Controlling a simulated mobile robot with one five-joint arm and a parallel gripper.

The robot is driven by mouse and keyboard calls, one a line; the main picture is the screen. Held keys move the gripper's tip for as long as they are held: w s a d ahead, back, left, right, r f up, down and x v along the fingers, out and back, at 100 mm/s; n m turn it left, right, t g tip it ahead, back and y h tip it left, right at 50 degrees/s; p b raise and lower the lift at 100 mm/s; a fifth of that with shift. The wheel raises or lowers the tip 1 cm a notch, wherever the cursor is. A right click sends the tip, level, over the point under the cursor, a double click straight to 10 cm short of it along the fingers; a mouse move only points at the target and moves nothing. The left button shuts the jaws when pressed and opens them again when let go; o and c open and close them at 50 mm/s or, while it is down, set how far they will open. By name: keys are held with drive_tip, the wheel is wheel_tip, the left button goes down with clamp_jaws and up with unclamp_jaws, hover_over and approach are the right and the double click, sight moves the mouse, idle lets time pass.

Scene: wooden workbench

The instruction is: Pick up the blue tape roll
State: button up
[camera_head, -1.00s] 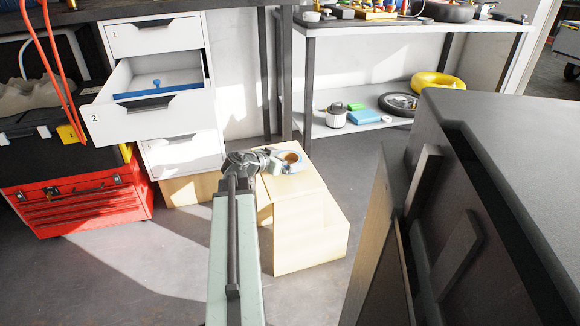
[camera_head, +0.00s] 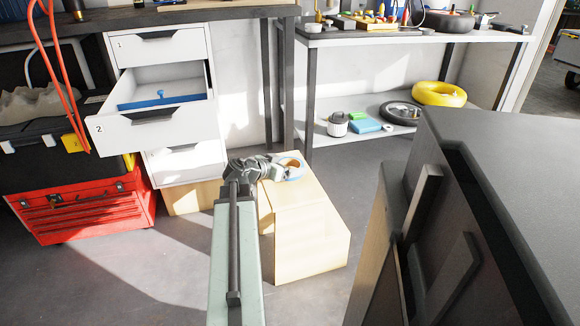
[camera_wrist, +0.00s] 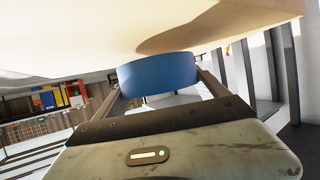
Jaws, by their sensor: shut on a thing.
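The blue tape roll (camera_wrist: 158,75) shows in the wrist view as a blue band between the two fingers. My gripper (camera_wrist: 160,84) is shut on it, with one finger on each side. In the head view the tape roll (camera_head: 291,169) shows as a ring with a tan inner side and a bluish outer edge, at the end of my gripper (camera_head: 275,168). It is at the top of a pale wooden box (camera_head: 310,228). In the wrist view a pale surface lies close against the roll, and I cannot tell whether they touch.
White drawers (camera_head: 165,90) stand at the left, with drawer 2 pulled out. A shelf (camera_head: 375,135) with a yellow ring (camera_head: 438,93) is at the back right. A large dark object (camera_head: 510,190) fills the right side. Grey floor is open around the box.

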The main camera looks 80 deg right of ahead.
wheel_tip(320, 180, up, 27)
drive_tip(key=p, duration=2.6)
